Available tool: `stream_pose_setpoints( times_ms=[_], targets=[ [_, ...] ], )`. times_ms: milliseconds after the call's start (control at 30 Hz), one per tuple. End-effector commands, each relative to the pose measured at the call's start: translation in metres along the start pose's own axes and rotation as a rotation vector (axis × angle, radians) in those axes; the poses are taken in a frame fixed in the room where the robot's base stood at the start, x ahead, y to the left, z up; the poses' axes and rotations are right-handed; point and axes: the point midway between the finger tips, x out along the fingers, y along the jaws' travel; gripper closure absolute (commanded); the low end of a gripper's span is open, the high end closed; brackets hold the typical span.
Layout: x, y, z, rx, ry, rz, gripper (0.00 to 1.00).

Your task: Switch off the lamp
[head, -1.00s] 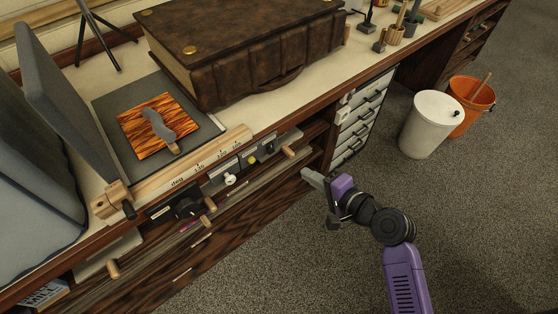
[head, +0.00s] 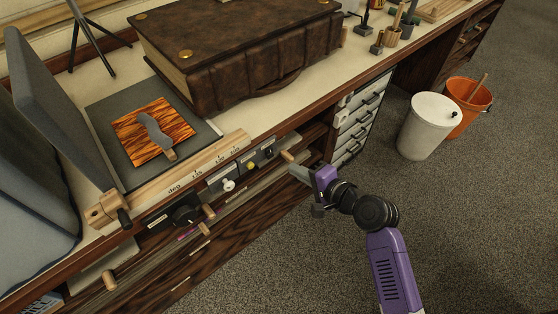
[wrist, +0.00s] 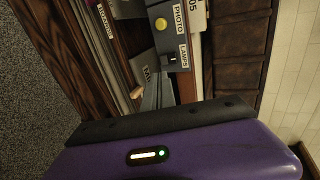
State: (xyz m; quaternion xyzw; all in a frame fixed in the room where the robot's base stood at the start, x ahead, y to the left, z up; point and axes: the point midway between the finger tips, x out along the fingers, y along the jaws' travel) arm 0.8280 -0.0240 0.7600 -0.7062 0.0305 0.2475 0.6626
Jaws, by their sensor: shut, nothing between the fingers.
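A grey switch plate with a round yellow button (wrist: 161,24) and the label "PHOTO LAMPS" (wrist: 181,35) shows in the wrist view. In the head view the yellow button (head: 251,166) sits on the bench's front edge, between a white knob (head: 228,185) and a dark switch plate (head: 269,153). My gripper (head: 299,173) is shut and empty, in front of the bench and right of the button. In the wrist view its fingertips (wrist: 153,97) are below the yellow button, near a plate with a partly hidden label. No lit lamp is identifiable.
A black dial (head: 185,213) and wooden pegs (head: 287,156) stick out from the bench front. A thick brown book (head: 240,50) lies on the benchtop (head: 262,113). A white bin (head: 425,128) and an orange bucket (head: 467,108) stand on otherwise open floor at right.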

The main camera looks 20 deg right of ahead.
Motion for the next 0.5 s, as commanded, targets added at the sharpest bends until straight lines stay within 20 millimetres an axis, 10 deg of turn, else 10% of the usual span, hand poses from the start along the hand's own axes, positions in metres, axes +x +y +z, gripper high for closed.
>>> stream_pose_setpoints(
  times_ms=[500],
  targets=[
    [0.079,0.000,0.000,-0.001,0.000,-0.001,1.00]
  ],
)
